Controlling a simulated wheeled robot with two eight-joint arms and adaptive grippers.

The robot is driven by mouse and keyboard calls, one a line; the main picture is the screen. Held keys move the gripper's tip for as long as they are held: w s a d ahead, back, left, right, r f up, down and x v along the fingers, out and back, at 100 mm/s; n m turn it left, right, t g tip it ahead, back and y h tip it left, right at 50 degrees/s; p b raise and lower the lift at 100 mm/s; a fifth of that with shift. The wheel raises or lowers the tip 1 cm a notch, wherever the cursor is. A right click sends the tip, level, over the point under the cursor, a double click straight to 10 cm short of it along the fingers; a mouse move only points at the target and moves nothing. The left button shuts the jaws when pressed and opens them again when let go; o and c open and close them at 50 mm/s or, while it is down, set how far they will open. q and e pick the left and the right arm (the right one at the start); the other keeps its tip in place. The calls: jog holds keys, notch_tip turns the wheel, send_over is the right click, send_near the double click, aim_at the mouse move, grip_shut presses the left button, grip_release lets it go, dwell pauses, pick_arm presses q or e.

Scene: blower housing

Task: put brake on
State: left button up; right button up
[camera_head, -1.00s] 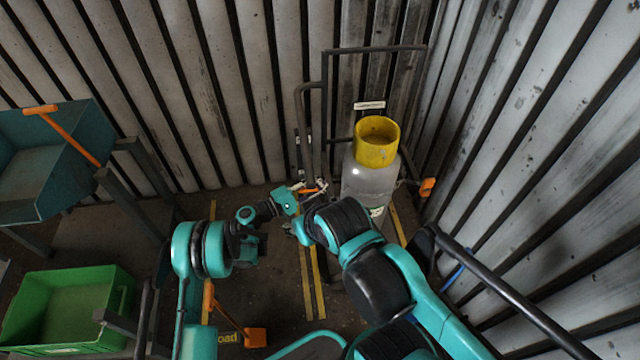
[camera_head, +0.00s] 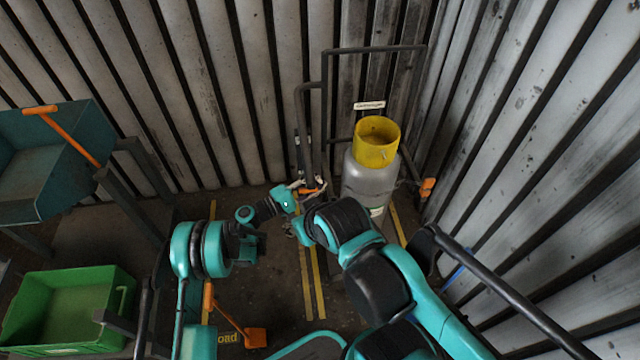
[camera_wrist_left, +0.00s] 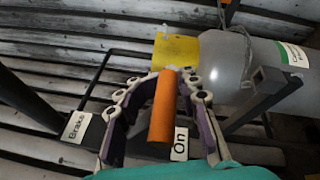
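The orange brake lever handle (camera_wrist_left: 162,108) stands between the two fingers of my left gripper (camera_wrist_left: 168,76) in the left wrist view. The fingers are apart, one on each side, with gaps showing beside most of the handle. Contact at the far fingertips is unclear. A "Brake" label (camera_wrist_left: 75,127) lies left of the handle, and an "On" label (camera_wrist_left: 179,144) is just right of its near end. In the head view my left gripper (camera_head: 311,187) is at the cart frame, left of the gas cylinder (camera_head: 371,181). My right gripper does not show clearly; only its arm does.
The cylinder has a yellow collar (camera_head: 377,142) and stands by a dark tube frame (camera_head: 325,75) near the corrugated wall. A green crate (camera_head: 118,305) and a teal bin (camera_head: 75,165) are at left. An orange pedal-like part (camera_head: 256,338) is low on the floor.

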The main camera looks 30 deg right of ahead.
pick_arm(q)
jog(key=shift+o, duration=0.2)
jog(key=shift+w+f, duration=0.1)
jog(key=shift+w, duration=0.1)
jog(key=shift+a, duration=0.1)
jog(key=shift+w+a+f, duration=0.15)
jog(key=shift+a+f, duration=0.15)
jog(key=shift+a, duration=0.6)
jog(key=shift+w+a+f, duration=0.1)
jog(key=shift+a+f, duration=0.25)
jog(key=shift+a, duration=0.6)
jog(key=shift+w+a+f, duration=0.15)
jog(key=shift+a+f, duration=0.15)
jog(key=shift+a, duration=0.6)
send_near(301, 191)
jog(key=shift+w+d+f, duration=0.7)
jog(key=shift+d+f, duration=0.15)
jog(key=shift+f, duration=0.1)
jog(key=shift+w+d+f, duration=0.65)
jog(key=shift+d+f, duration=0.25)
jog(key=shift+r, duration=0.1)
notch_tip(301, 191, up, 10)
